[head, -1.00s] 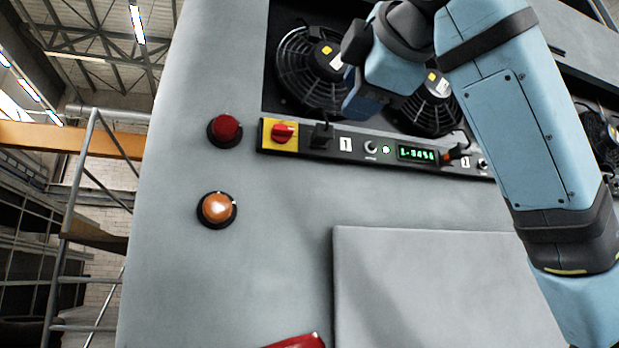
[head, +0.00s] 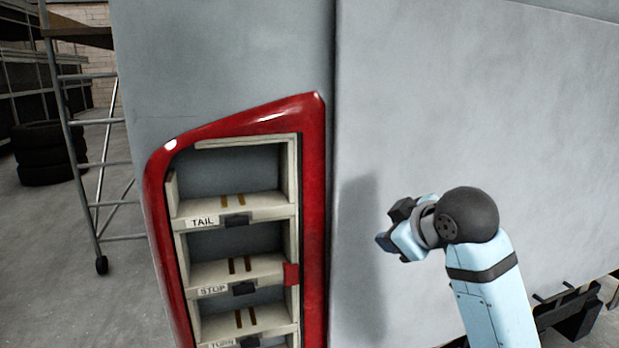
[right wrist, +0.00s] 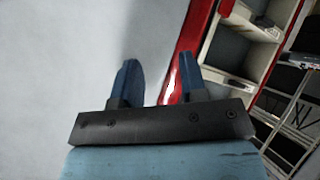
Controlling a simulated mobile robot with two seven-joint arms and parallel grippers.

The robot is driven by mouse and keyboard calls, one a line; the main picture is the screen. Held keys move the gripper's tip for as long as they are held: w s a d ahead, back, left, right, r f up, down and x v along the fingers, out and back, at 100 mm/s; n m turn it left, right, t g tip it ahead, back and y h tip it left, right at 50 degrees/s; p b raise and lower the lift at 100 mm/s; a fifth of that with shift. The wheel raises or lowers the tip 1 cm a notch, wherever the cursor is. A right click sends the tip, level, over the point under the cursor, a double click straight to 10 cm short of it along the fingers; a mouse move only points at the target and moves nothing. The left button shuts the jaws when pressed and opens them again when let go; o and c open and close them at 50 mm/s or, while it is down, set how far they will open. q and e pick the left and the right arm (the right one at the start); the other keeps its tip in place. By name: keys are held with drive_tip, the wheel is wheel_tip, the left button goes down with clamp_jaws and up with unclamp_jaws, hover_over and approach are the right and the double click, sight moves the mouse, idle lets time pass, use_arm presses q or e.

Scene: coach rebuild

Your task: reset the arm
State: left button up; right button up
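My right arm (head: 490,300) comes in from the lower right in the head view, bent at a dark round joint. My right gripper (head: 392,228) is in front of the plain grey panel, to the right of the red-framed lamp housing. In the right wrist view the two blue fingers of the gripper (right wrist: 158,64) stand apart with nothing between them. The grey panel and the housing's red edge lie behind them. The gripper looks clear of both. My left gripper is in neither current view.
The red frame (head: 313,190) holds open white compartments labelled TAIL, STOP and a partly cut-off TURN; all look empty. A wheeled metal scaffold (head: 85,170) and stacked tyres (head: 45,155) stand at the left. The large grey panel (head: 480,90) is bare.

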drive_tip(key=s+d+f+m+g+h, duration=0.1)
drive_tip(key=s+d+f+m, duration=0.1)
drive_tip(key=s+f, duration=0.45)
drive_tip(key=s+d+f+m+g, duration=0.15)
drive_tip(key=s+f, duration=0.25)
drive_tip(key=f, duration=0.6)
drive_tip(key=s+d+f+m+g+h, duration=0.1)
drive_tip(key=s+d+f+m, duration=0.15)
drive_tip(key=s+f, duration=0.4)
drive_tip(key=s+d+f+m+g+h, duration=0.1)
drive_tip(key=s+d+f+g, duration=0.15)
drive_tip(key=s+f, duration=0.5)
drive_tip(key=s+d+f+m+g+h, duration=0.1)
drive_tip(key=s+d+f+m, duration=0.2)
drive_tip(key=s, duration=0.7)
drive_tip(key=w+a+f+n+t+y+p, duration=0.1)
drive_tip(key=w+a+f+t+p, duration=0.1)
drive_tip(key=w+a+f+t, duration=0.1)
drive_tip(key=w+a+f+n+t+y+p, duration=0.1)
drive_tip(key=w+a+f+t+y+p, duration=0.1)
drive_tip(key=f, duration=0.5)
drive_tip(key=w+a+t, duration=0.1)
drive_tip(key=t, duration=0.1)
drive_tip(key=shift+a+f+t, duration=0.15)
drive_tip(key=shift+a+t, duration=0.1)
drive_tip(key=shift+t, duration=0.15)
